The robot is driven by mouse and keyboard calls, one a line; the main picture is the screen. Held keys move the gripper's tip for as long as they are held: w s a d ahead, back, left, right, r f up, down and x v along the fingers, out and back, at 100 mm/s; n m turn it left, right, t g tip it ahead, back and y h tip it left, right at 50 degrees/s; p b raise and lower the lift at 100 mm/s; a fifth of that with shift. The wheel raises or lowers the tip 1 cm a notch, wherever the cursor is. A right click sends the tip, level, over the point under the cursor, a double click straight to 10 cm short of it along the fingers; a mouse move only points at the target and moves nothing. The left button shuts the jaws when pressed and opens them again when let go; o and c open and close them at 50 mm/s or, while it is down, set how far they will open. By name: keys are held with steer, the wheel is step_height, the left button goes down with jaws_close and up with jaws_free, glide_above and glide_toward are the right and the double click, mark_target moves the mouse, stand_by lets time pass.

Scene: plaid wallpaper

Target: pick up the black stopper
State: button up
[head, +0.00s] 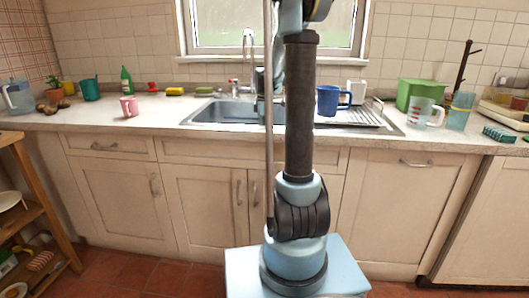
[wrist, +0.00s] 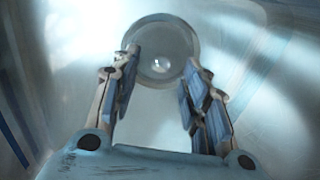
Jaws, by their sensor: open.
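No clearly black stopper shows. In the wrist view a round grey piece (wrist: 162,76) with a darker rim and a bright spot at its centre lies on the shiny basin floor (wrist: 65,105). I cannot tell whether it is the stopper or the drain. My gripper (wrist: 163,56) is open and empty, its two fingers pointing toward this round piece, one on each side of it in the picture. In the head view my arm stands in front of the sink (head: 212,113), and my gripper is mostly hidden behind it. The basin floor is hidden there.
A tap (head: 249,45) rises behind the sink. A blue mug (head: 328,101) stands beside the sink on the right, near the draining rack (head: 372,117). A pink mug (head: 129,107) is on the left counter. A green box (head: 420,93) and measuring jug (head: 420,112) stand right.

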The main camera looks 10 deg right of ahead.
steer(key=shift+f, duration=2.15)
jaws_close()
